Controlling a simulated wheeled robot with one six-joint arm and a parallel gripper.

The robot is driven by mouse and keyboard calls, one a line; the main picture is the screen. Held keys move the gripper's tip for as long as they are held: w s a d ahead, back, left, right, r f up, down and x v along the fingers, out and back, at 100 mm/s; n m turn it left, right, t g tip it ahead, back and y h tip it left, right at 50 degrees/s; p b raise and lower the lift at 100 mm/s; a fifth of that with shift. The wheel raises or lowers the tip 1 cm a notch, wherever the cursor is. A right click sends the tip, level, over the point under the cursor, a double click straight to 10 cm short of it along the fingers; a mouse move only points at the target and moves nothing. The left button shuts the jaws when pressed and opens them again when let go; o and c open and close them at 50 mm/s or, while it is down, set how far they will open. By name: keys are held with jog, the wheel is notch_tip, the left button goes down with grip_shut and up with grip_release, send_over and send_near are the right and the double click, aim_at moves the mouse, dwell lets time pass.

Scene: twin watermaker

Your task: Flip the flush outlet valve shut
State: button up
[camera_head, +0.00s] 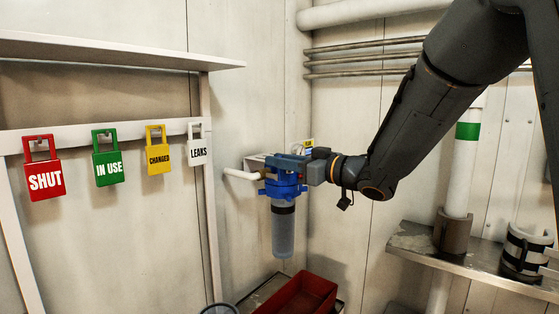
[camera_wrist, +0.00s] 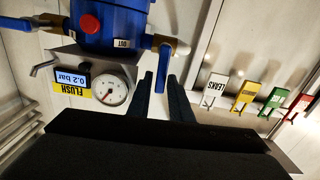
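The blue filter housing (camera_head: 284,186) with a clear bowl hangs on the back wall in the head view. In the wrist view, which is upside down, its blue body (camera_wrist: 105,22) carries a red button and an OUT label. The outlet valve's blue lever (camera_wrist: 163,70) sits on a brass fitting beside that label and points down the picture. My gripper (camera_wrist: 160,82) is open, its two dark fingers apart, with the lever's end in the gap between them; contact cannot be told.
A FLUSH display (camera_wrist: 73,82) reads 0.2 bar, with a round gauge (camera_wrist: 110,90) beside it. Another blue lever (camera_wrist: 15,24) is at the left. Tags reading SHUT (camera_head: 45,180), IN USE, CHANGED and LEAKS hang on a rail. A red bin (camera_head: 300,293) stands below the housing.

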jog(key=shift+w+a, duration=0.15)
jog(key=shift+c, duration=0.5)
grip_shut()
jog(key=shift+w+m+p, duration=0.1)
jog(key=shift+m+p, duration=0.3)
jog(key=shift+p, duration=0.6)
jog(key=shift+o, duration=0.5)
grip_release()
jog(key=shift+d, duration=0.2)
